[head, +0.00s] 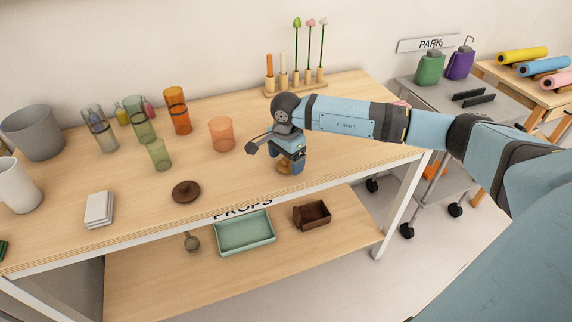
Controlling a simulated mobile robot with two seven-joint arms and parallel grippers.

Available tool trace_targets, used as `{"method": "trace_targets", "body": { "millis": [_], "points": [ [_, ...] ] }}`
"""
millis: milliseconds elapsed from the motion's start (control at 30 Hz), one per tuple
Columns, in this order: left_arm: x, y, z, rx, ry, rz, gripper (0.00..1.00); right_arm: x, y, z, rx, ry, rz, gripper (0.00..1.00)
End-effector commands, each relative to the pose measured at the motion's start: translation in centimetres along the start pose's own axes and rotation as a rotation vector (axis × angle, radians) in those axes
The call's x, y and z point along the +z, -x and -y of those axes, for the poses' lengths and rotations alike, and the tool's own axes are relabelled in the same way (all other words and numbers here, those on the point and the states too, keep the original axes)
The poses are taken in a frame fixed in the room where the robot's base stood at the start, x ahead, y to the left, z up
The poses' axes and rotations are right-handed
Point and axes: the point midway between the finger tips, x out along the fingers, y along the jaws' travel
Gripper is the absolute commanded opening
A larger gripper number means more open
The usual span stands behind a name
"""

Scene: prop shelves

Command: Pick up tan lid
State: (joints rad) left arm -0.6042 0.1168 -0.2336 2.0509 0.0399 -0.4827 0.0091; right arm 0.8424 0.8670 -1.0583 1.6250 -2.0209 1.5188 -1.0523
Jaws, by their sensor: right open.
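The tan lid (283,169) lies on the wooden table top near its front edge, partly hidden by my right gripper. My right gripper (290,163) comes in from the right, points down and is open with its fingers at the lid. I cannot tell whether the fingers touch it. A dark brown lid (186,191) with a knob lies farther left on the same table. My left gripper is not in view.
An orange cup (222,134) stands left of my right gripper, with several coloured glasses beyond it. A rack (296,88) with candles and flower stems stands behind. White tiles (99,208) lie at the left. A green tray (245,232) is on the lower shelf.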

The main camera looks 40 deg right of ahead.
Motion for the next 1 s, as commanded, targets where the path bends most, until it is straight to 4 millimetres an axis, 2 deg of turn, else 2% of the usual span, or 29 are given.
{"method": "trace_targets", "body": {
  "millis": [100,300,500,533,1000],
  "points": [
    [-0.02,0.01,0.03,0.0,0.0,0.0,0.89,0.08,-1.09,0.02,0.0,0.0,0.001,0.86],
    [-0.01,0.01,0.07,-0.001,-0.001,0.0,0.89,0.06,-1.12,0.03,-0.001,0.0,0.001,0.83],
    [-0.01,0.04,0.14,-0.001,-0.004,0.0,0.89,0.06,-1.1,0.03,-0.001,0.0,0.001,0.38],
    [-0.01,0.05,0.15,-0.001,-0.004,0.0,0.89,0.06,-1.1,0.03,-0.001,0.0,0.001,0.33],
    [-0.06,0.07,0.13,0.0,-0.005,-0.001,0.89,0.06,-0.55,0.05,-0.002,0.001,0.001,0.33]
  ]
}}
